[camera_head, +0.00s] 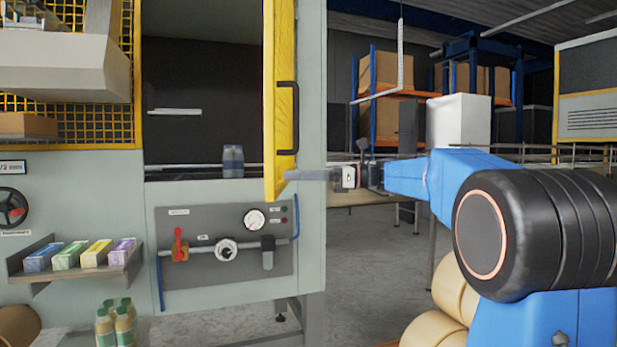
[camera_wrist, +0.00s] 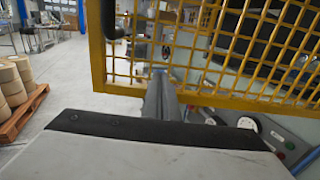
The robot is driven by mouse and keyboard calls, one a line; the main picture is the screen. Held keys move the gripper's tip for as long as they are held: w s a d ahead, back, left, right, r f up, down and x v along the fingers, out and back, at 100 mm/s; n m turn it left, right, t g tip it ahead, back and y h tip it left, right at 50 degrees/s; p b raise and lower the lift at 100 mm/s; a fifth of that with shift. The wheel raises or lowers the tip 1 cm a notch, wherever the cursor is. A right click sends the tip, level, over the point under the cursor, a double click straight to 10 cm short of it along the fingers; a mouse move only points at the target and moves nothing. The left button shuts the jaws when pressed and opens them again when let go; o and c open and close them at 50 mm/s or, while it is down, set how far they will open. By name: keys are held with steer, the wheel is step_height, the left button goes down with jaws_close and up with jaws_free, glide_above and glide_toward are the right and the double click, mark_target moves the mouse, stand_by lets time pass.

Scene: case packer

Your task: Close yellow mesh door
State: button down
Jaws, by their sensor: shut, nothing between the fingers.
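The yellow mesh door (camera_head: 279,95) stands open on the machine, seen nearly edge-on at the right side of the dark opening (camera_head: 205,80). Its black handle (camera_head: 287,118) is on the side facing right. In the wrist view the door's yellow mesh (camera_wrist: 225,45) fills the upper right. My gripper (camera_head: 290,175) is shut and empty, reaching in from the right at the door's lower end. In the wrist view the shut fingers (camera_wrist: 158,80) point at the door's bottom rail (camera_wrist: 250,105). I cannot tell whether they touch it.
Below the opening is a grey control panel (camera_head: 225,240) with a gauge (camera_head: 254,219) and a red-handled valve (camera_head: 179,245). A shelf of small boxes (camera_head: 80,262) juts out at left. A pallet of rolls (camera_wrist: 12,85) stands at left in the wrist view, beside open floor (camera_wrist: 70,75).

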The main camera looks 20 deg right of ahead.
steer(key=shift+w+a, duration=0.1)
steer(key=shift+a, duration=0.2)
